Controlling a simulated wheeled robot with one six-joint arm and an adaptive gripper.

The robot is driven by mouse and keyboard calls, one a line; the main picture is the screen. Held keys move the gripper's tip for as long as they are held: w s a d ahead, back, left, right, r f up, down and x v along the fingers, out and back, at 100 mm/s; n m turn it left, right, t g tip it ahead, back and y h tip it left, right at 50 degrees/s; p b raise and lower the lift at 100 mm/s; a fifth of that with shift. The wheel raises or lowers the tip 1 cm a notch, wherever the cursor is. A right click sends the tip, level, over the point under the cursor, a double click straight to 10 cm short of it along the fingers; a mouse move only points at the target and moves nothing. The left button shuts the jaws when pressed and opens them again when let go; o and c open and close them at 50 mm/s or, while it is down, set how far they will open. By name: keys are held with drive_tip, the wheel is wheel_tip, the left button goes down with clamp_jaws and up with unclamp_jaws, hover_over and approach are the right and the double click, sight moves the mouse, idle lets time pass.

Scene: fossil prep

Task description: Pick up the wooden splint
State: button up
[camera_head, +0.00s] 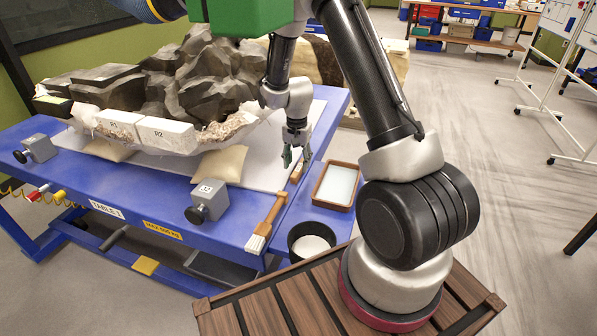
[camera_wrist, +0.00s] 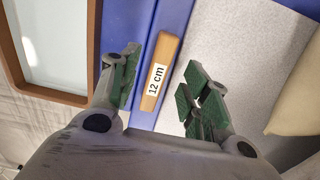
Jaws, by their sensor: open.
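The wooden splint (camera_wrist: 156,85) is a short tan bar with a white "12 cm" label, lying on the blue table beside the pale mat. In the head view only a small part of the splint (camera_head: 297,173) shows beneath my gripper (camera_head: 296,156). In the wrist view the splint lies between the two green-padded fingers of my gripper (camera_wrist: 162,62). The fingers are apart, with clear space on both sides of the splint. I cannot tell how far the fingertips are above it.
A wood-framed tray (camera_head: 335,184) stands right of the splint. A brush (camera_head: 266,222) and a black bowl of white material (camera_head: 311,241) are nearer. A large fossil block (camera_head: 180,95) and a beige sandbag (camera_head: 221,163) are left. The pale mat (camera_head: 262,172) has bare room.

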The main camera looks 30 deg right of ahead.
sight(297, 170)
wheel_tip(297, 170, down, 3)
drive_tip(key=shift+w+f, duration=0.1)
drive_tip(key=shift+f, duration=0.1)
clamp_jaws()
wheel_tip(297, 170, up, 10)
idle(0.6)
drive_tip(key=c, duration=0.9)
unclamp_jaws()
clamp_jaws()
